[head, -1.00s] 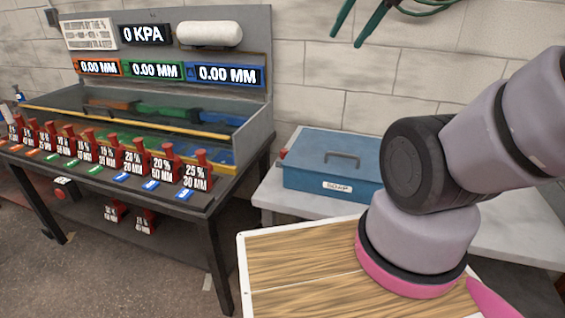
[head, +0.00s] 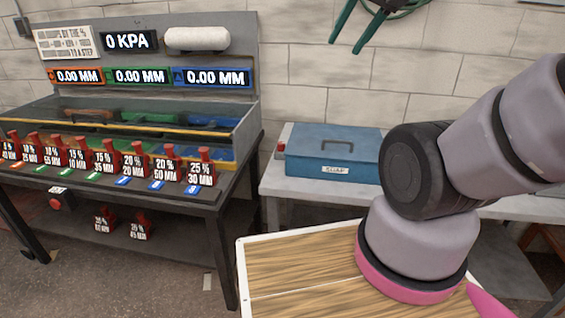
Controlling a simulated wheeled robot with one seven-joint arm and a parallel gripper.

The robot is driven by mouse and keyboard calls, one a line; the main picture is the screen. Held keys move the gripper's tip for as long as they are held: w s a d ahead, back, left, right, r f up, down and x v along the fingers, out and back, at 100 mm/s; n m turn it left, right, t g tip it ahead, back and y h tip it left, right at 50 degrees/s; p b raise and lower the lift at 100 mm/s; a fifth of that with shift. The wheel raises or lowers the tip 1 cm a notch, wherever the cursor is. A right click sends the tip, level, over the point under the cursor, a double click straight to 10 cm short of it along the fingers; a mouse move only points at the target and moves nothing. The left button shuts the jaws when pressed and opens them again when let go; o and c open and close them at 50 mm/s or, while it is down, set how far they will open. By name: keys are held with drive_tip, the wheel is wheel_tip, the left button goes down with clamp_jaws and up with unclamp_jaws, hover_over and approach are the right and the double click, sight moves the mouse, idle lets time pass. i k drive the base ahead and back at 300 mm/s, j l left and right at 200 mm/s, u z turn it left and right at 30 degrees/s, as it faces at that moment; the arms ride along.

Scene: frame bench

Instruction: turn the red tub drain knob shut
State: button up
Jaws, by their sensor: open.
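A blue lidded tub (head: 335,157) with a dark top handle and a white label, small and hard to read, sits on a grey table right of centre. A small red part (head: 281,150) shows at the tub's left end; it may be the drain knob, but its shape and turn cannot be made out. A round red knob (head: 55,203) is also on the front of the bench at left, under a small white tag. My arm fills the right side, in front of the tub's right end. My gripper is out of view.
The bench (head: 232,190) at left carries a row of red labelled weights (head: 200,172), a glass-fronted trough and three displays reading 0.00 MM. Green-handled tools (head: 370,25) hang on the wall. A gap of floor lies between bench and grey table (head: 275,185).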

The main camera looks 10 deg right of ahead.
sight(281, 145)
drive_tip(key=k+j+z, duration=0.25)
drive_tip(key=j, duration=0.25)
drive_tip(key=i+j, duration=0.9)
drive_tip(key=i+u, duration=0.05)
drive_tip(key=i, duration=0.05)
